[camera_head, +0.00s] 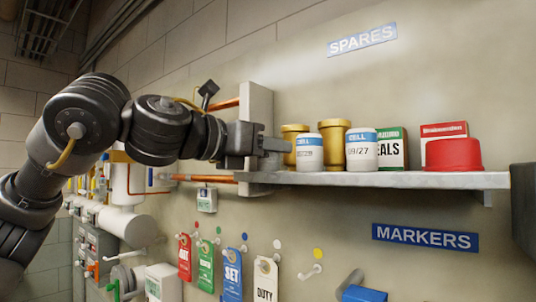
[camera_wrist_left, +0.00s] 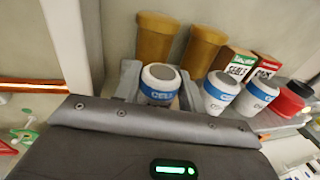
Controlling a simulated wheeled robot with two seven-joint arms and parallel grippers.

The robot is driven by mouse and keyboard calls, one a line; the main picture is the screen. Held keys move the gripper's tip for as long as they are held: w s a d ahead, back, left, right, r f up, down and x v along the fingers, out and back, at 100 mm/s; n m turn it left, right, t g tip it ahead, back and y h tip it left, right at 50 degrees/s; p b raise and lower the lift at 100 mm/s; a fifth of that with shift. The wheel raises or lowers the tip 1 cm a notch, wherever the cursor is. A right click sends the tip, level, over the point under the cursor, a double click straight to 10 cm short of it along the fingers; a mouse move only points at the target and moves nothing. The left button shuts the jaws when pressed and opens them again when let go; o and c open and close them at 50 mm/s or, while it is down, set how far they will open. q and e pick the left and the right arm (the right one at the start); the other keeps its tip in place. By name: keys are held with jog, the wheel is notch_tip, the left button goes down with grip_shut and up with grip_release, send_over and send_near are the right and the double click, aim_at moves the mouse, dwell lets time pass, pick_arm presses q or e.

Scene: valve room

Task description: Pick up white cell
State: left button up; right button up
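Several white cells with blue bands stand on the shelf; two show in the head view, a nearer-left one (camera_head: 309,154) and one further right (camera_head: 361,151). The left wrist view shows three: one white cell (camera_wrist_left: 160,85) between my left gripper's fingers, a middle cell (camera_wrist_left: 220,92) and a right cell (camera_wrist_left: 257,97). In the head view the cell at the fingers is hidden. My left gripper (camera_head: 275,146) reaches over the shelf's left end, its fingers on both sides of that cell. I cannot tell whether they press on it. My right gripper is not in view.
Two gold cups (camera_head: 334,140) stand behind the cells on the shelf (camera_head: 400,180). A green-and-white SEALS box (camera_head: 391,148), a red-and-white box (camera_head: 443,130) and a red round container (camera_head: 453,154) stand to the right. Tags (camera_head: 232,272) hang below.

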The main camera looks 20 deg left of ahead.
pick_arm(q)
jog(key=shift+w, duration=0.1)
jog(key=c, duration=0.5)
jog(key=shift+c, duration=0.2)
notch_tip(320, 180, up, 9)
jog(key=shift+d+f, duration=0.1)
jog(key=shift+r, duration=0.6)
